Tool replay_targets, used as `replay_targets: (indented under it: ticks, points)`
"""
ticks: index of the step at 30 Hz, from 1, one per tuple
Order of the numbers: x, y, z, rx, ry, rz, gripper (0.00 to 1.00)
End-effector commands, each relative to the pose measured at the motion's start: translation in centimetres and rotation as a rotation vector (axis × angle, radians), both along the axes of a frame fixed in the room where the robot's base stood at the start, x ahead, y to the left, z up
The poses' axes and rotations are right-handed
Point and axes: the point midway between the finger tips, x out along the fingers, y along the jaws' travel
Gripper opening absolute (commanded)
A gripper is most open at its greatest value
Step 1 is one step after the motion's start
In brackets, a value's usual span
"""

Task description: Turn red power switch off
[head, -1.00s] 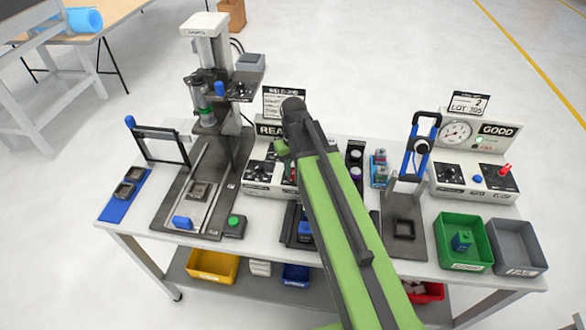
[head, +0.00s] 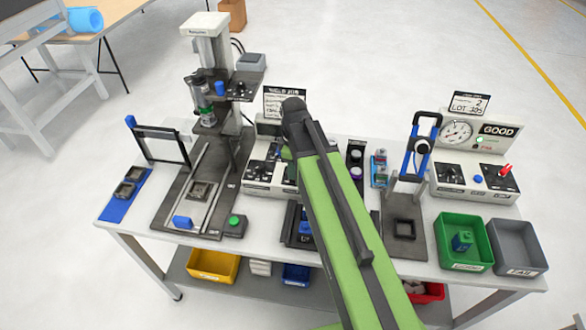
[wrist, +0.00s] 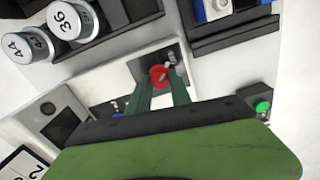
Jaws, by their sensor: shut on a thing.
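In the wrist view, the red power switch (wrist: 158,73) sits in a dark plate on a pale control box (wrist: 205,72). My gripper (wrist: 160,86) has its two green fingers close together around the switch, shut on it. In the head view, my arm covers the switch and my fingertips. The same box (head: 262,178) shows just left of my arm, with dark knobs on its sloped front. Its display (head: 268,130) is dark, with no lettering visible.
A press (head: 207,50) stands to the left. At the right, a gauge box (head: 470,180) has another red lever (head: 506,169). In front of it are a green bin (head: 442,235) and a grey bin (head: 538,256). A green button (wrist: 262,106) is near my gripper's right.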

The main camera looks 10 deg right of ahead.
Motion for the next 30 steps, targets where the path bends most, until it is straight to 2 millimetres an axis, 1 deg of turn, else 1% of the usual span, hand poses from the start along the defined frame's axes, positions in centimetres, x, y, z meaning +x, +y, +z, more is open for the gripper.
replay_targets:
  ticks: [9,25,26,30]
  points:
    - [0.04,0.05,0.01,0.0,-0.001,0.114,0.0]
    - [0.04,0.06,0.01,0.0,-0.001,0.136,0.0]
    - [0.04,0.06,0.01,0.0,-0.001,0.136,0.26]
    - [0.03,0.05,0.01,0.0,-0.001,0.136,0.44]
